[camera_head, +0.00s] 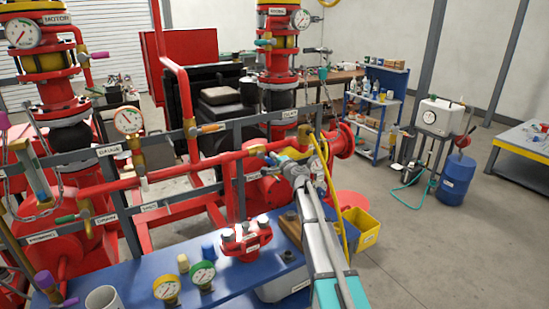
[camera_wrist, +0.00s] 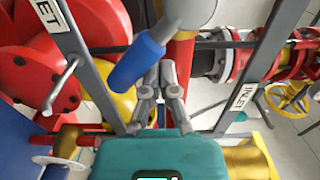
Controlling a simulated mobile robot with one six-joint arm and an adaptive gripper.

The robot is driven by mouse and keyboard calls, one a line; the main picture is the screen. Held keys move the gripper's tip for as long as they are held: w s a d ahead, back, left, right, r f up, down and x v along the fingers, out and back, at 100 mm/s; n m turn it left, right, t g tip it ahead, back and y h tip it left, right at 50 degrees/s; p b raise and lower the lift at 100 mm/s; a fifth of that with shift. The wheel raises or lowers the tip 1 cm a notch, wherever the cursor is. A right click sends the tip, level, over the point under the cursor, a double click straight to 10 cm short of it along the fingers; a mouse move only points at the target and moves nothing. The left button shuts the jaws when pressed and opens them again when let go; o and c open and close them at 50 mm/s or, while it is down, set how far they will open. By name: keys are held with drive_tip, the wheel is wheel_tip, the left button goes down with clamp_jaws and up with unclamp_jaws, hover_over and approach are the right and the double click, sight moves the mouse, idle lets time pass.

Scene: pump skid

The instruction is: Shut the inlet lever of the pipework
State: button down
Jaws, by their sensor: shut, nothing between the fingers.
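The lever with a blue grip (camera_wrist: 138,62) slants across the upper middle of the wrist view, its grey end toward the top. A white INLET label (camera_wrist: 242,97) is on the dark frame to its right. My gripper (camera_wrist: 157,88) is shut and empty, with its grey fingers close to the grip's lower right side. Whether they touch it I cannot tell. In the head view my gripper (camera_head: 292,166) is at the red pipework below the INLET label (camera_head: 290,115), largely covering the lever there.
Dark frame bars and red pipes (camera_head: 190,165) stand close around my gripper. A yellow hose (camera_head: 324,165) hangs just right of it. A blue bench (camera_head: 130,277) with gauges and a red part (camera_head: 245,240) lies below.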

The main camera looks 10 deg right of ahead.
drive_tip(key=shift+s+a+f+b, duration=0.1)
drive_tip(key=shift+a+f+b, duration=0.15)
drive_tip(key=shift+f+b, duration=0.25)
drive_tip(key=shift+s+a+f+b, duration=0.1)
drive_tip(key=shift+a+f+b, duration=0.1)
drive_tip(key=shift+f+b, duration=0.3)
drive_tip(key=shift+s+a+f+b, duration=0.2)
drive_tip(key=shift+a+f+b, duration=0.2)
drive_tip(key=shift+a+f, duration=0.2)
drive_tip(key=shift+s+a+f+b, duration=0.25)
drive_tip(key=shift+a+f+b, duration=0.05)
drive_tip(key=shift+a, duration=0.4)
drive_tip(key=shift+w+d, duration=0.1)
drive_tip(key=shift+d, duration=0.05)
drive_tip(key=shift+w+d, duration=0.1)
drive_tip(key=shift+d, duration=0.25)
drive_tip(key=shift+d, duration=0.1)
